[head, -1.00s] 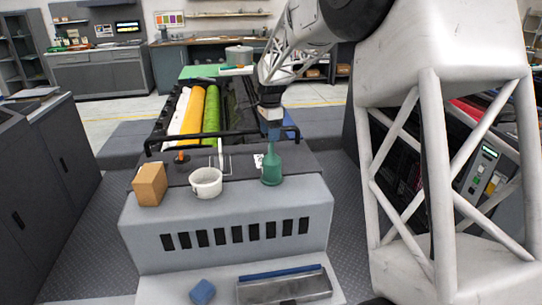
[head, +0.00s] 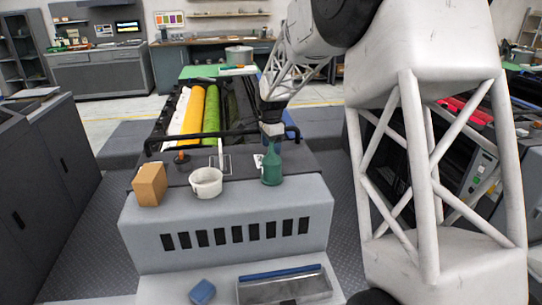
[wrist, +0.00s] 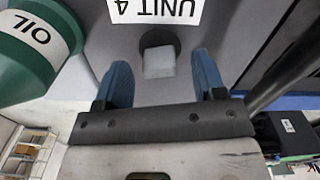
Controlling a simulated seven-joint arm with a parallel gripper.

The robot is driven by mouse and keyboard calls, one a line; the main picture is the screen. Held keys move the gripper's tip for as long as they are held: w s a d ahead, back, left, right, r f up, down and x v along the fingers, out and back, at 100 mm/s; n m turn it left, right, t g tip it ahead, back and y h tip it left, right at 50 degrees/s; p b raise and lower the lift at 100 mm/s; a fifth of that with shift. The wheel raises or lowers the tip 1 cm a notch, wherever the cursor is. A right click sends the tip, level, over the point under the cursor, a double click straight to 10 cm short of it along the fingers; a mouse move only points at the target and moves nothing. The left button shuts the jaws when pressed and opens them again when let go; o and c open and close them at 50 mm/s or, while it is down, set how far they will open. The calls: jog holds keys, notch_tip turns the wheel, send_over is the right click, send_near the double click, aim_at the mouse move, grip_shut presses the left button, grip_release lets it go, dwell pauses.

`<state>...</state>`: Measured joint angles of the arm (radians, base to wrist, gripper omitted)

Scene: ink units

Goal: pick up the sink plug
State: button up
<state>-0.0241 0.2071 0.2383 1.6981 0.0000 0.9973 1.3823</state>
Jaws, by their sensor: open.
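What looks like the sink plug (wrist: 158,62) is a pale grey square block in front of a dark round disc, on a grey surface in the wrist view. It sits between and just beyond the fingertips of my gripper (wrist: 165,68), with a gap on both sides. The blue fingers are open and hold nothing. In the head view my gripper (head: 271,137) is low behind the green bottle, and I cannot make out the plug there.
A green oil bottle (wrist: 35,45) stands close to the left finger; it also shows in the head view (head: 271,168). A "UNIT 4" label (wrist: 155,8) lies beyond the plug. A white bucket (head: 206,183) and a cardboard box (head: 149,185) stand to the left.

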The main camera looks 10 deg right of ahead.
jog(key=shift+f, duration=0.7)
jog(key=shift+c, duration=0.3)
jog(key=c, duration=1)
